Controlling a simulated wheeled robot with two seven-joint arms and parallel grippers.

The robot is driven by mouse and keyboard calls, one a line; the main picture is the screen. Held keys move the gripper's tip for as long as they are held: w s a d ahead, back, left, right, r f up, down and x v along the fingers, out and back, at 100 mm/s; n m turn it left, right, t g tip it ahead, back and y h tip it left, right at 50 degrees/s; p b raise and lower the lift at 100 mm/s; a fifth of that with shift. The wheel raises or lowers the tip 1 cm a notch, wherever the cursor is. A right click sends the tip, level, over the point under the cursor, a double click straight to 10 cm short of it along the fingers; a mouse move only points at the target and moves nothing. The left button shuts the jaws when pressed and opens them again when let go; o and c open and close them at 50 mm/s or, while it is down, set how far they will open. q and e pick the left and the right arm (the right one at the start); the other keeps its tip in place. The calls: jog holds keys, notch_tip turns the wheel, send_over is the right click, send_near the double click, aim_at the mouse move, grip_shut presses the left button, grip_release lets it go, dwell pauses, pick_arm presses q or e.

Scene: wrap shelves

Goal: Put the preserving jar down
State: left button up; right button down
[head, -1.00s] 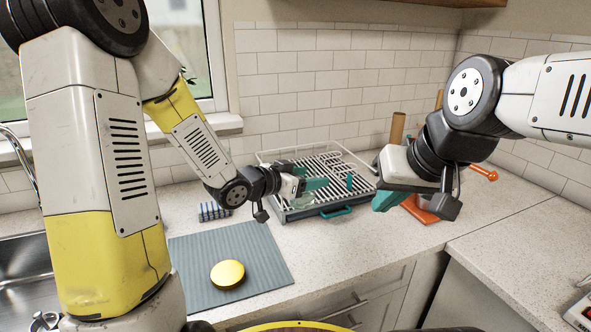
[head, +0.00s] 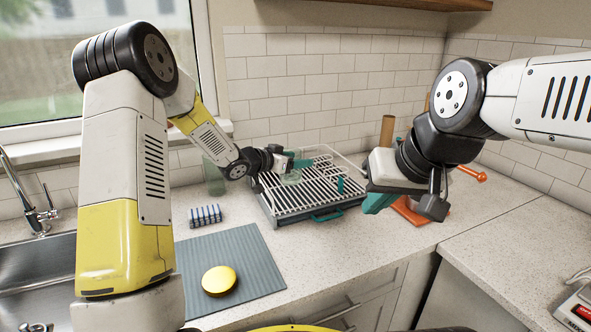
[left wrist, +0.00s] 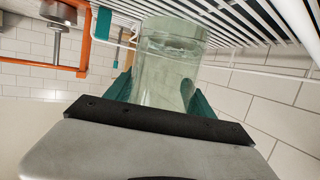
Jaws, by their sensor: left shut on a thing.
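The preserving jar is clear, greenish glass. It shows in the head view (head: 291,178) over the left part of the wire dish rack (head: 326,207), and large in the left wrist view (left wrist: 168,70). My left gripper (head: 296,165) is shut on it; in the left wrist view its teal fingers (left wrist: 158,95) press on either side of the glass. The jar's far end lies close to the rack's white wires; I cannot tell whether it touches them. My right gripper (head: 379,203) hangs to the right of the rack, its fingers seen edge-on, with nothing visible in it.
A gold lid (head: 219,280) lies on the blue-grey mat (head: 255,262). An orange stand (head: 412,209) is on the right.

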pick_arm(q)
jog(key=shift+f, duration=1.7)
jog(key=shift+f, duration=0.15)
jog(key=o, duration=1.6)
